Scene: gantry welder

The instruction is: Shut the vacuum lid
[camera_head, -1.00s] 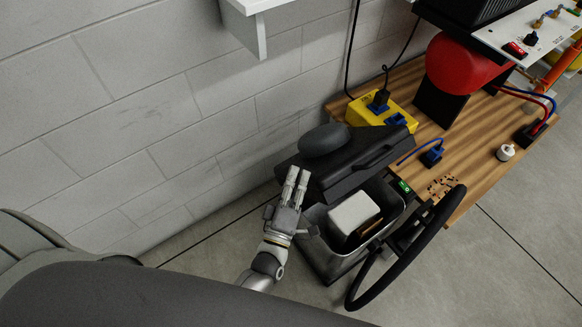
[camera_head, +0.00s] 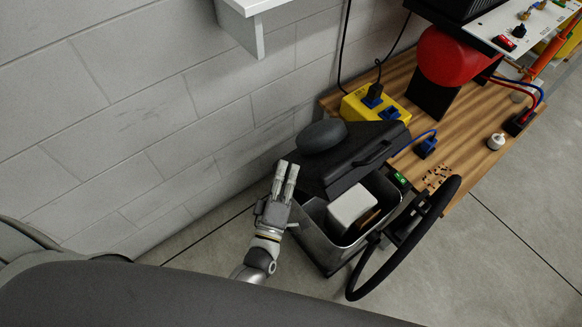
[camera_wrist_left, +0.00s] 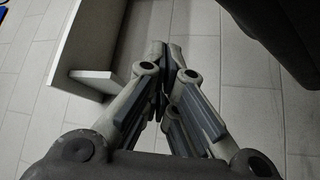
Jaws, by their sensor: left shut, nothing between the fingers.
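The vacuum is a grey metal bin (camera_head: 322,237) standing on the floor beside the wooden bench. Its black lid (camera_head: 345,162) is raised at the wall side, with a dark rounded piece (camera_head: 321,137) on it and a handle near its right edge. Inside the open bin is a white block-shaped part (camera_head: 352,207). My left gripper (camera_head: 285,168) is shut and empty, at the left of the lid and bin, fingers pointing toward the wall. I cannot tell whether it touches the lid. The left wrist view shows its fingers together (camera_wrist_left: 166,62). My right gripper is not in view.
The wooden bench (camera_head: 462,168) carries a yellow power box (camera_head: 362,104), a red tank (camera_head: 449,57) and cables. A white shelf (camera_head: 247,25) juts from the block wall above. Floor at the left is open.

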